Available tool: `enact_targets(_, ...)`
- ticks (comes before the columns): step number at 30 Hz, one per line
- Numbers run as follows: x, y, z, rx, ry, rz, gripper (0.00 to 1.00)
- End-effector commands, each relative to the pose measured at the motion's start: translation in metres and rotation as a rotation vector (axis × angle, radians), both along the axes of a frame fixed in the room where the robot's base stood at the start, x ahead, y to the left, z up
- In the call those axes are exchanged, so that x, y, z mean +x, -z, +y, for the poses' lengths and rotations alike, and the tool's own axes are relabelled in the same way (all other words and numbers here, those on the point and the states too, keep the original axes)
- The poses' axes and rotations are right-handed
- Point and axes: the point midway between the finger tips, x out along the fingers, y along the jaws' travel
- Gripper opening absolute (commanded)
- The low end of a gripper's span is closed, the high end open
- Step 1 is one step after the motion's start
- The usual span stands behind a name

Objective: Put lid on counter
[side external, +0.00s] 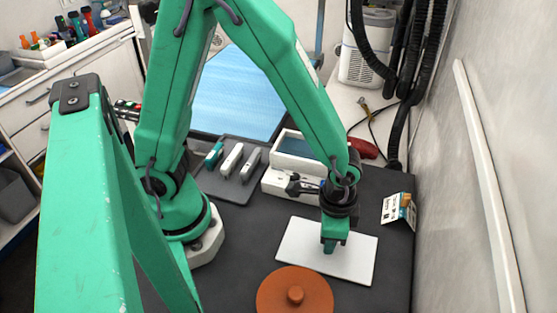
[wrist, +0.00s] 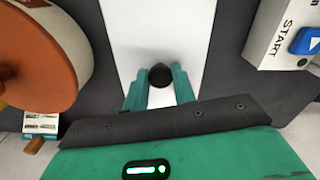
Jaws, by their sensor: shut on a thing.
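A flat white rectangular lid (side external: 292,245) with a dark round knob (wrist: 160,75) is at the dark counter (side external: 238,255), in front of the white unit. My gripper (side external: 330,243) points down over the lid and is shut on its knob. In the wrist view, the teal fingers stand on either side of the black knob, with the white lid (wrist: 160,28) below. The lid looks level and close to the counter top. I cannot tell whether its underside touches the counter.
A container with a round orange top (side external: 275,290) stands near the lid's front edge. A white unit (side external: 270,185) with an open blue-lined basin and a START label (wrist: 285,30) is behind. A card (side external: 397,210) stands right, near the wall. Clippers (side external: 232,158) lie on a grey mat.

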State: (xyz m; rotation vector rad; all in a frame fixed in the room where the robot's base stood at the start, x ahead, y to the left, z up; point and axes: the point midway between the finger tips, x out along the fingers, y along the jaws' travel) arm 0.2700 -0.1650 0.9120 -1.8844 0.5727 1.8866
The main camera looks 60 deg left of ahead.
Motion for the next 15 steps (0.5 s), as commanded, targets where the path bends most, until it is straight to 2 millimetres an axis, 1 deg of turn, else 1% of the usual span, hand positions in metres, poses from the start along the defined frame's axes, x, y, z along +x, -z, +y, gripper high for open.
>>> enact_targets(12, 0.0002, 0.0032, -0.0002, -0.001, 0.0, -0.001, 0.01)
enact_targets(13, 0.0002, 0.0035, -0.0002, -0.001, 0.0, -0.001, 0.28)
enact_targets(15, 0.0002, 0.0032, -0.0002, -0.001, 0.0, -0.001, 0.42)
